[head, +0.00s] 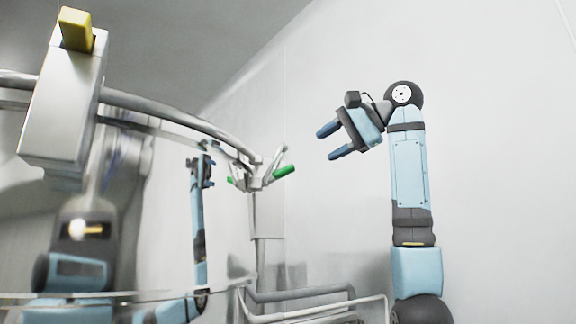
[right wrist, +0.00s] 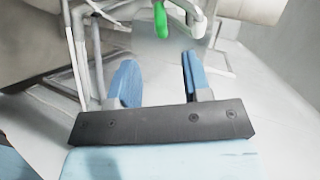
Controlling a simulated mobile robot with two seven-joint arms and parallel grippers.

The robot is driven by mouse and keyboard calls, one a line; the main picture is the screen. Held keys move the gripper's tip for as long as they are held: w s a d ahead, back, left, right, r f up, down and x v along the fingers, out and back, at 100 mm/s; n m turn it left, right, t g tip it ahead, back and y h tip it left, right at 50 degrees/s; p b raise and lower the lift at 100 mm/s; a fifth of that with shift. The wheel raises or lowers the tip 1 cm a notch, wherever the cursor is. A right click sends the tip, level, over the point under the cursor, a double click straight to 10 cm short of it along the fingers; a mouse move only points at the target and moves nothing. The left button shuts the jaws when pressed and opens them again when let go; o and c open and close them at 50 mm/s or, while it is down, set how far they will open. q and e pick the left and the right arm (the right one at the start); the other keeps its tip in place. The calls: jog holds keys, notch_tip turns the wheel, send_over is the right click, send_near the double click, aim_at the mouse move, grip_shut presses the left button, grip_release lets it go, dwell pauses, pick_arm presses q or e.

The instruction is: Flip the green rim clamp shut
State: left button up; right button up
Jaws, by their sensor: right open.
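The green rim clamp (head: 284,171) sits on the vessel's steel rim in the head view, its green handle sticking out to the right and slightly up. A grey metal arm of the clamp also angles upward beside it, so the clamp looks open. My right gripper (head: 327,145) is open and empty, above and to the right of the handle, apart from it. In the right wrist view the green handle (right wrist: 160,18) shows at the top, beyond and roughly between the open fingertips of my right gripper (right wrist: 158,60). I cannot make out my left gripper.
A yellow-topped grey block (head: 62,110) stands large on the rim (head: 180,120) at the left. Bent steel pipes (head: 300,293) run below the clamp. A small arm and green patch left of the clamp look like reflections. Free room surrounds my right gripper before the pale wall (head: 490,120).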

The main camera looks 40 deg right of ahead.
aim_at(287, 174)
jog(key=p+x, duration=0.2)
jog(key=x, duration=0.8)
jog(key=shift+w, duration=0.1)
jog(key=shift+x, duration=0.8)
jog(key=shift+f, duration=0.1)
jog(key=shift+c, duration=0.4)
grip_shut()
